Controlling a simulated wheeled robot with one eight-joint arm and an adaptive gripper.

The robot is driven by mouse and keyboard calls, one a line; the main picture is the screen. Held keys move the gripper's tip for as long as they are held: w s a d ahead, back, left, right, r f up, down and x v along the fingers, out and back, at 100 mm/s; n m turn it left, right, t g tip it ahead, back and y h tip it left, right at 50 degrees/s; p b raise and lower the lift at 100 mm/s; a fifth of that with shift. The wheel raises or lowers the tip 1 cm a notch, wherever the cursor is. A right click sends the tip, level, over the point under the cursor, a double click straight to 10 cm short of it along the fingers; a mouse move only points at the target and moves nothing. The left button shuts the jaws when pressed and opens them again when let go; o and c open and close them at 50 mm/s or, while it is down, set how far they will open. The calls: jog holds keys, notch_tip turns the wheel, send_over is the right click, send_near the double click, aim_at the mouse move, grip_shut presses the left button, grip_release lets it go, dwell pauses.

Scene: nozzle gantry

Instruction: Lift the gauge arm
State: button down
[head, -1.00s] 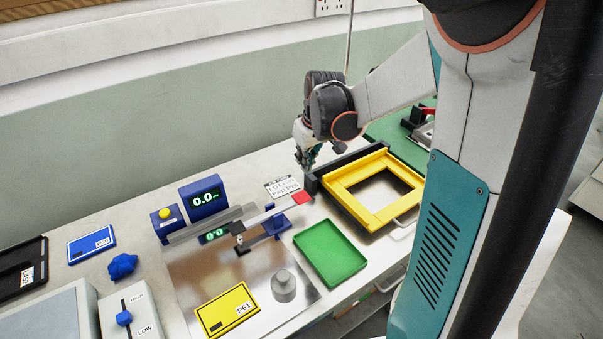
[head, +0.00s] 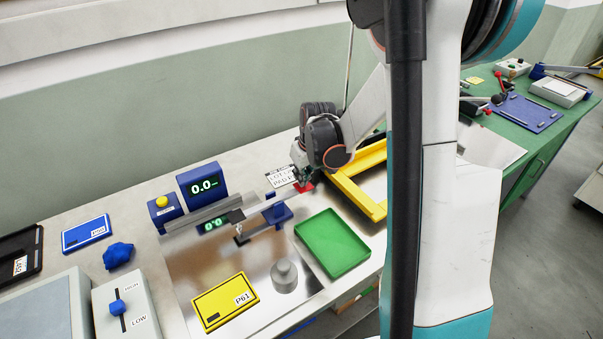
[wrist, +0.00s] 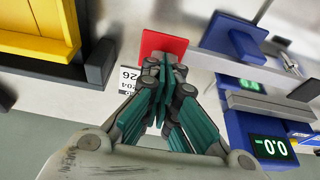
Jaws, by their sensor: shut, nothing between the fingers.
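The gauge arm's red end tab (head: 305,188) shows beside my gripper (head: 302,180) in the head view. The tab (wrist: 163,43) lies just beyond my fingertips in the wrist view. My gripper (wrist: 163,68) is shut with nothing between its fingers. The fingertips overlap the tab's near edge in the picture; I cannot tell if they touch it. Part of the arm's bar is hard to make out. The blue gauge stand (head: 278,215) is left of and below the tab in the head view.
A yellow frame (head: 350,190) with a black edge is close to the right of my gripper. A green tray (head: 333,245) lies in front. A blue display unit (head: 202,186) stands left. A white label card (head: 281,178) lies beside the tab.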

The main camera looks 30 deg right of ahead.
jog(key=f+b, duration=0.1)
jog(key=d+f+b, duration=0.1)
jog(key=f, duration=0.1)
jog(key=shift+f+b, duration=0.1)
jog(key=shift+b, duration=0.25)
dwell(0.3)
jog(key=r+p, duration=0.2)
jog(key=r, duration=0.1)
jog(key=r+p, duration=0.1)
jog(key=shift+w+d+r, duration=0.1)
jog(key=shift+d+r, duration=0.2)
jog(key=shift+d, duration=0.05)
notch_tip(320, 180, up, 9)
jog(key=s+d+p, duration=0.2)
jog(key=s, duration=0.1)
jog(key=shift+d+p, duration=0.3)
jog(key=shift+p, duration=0.05)
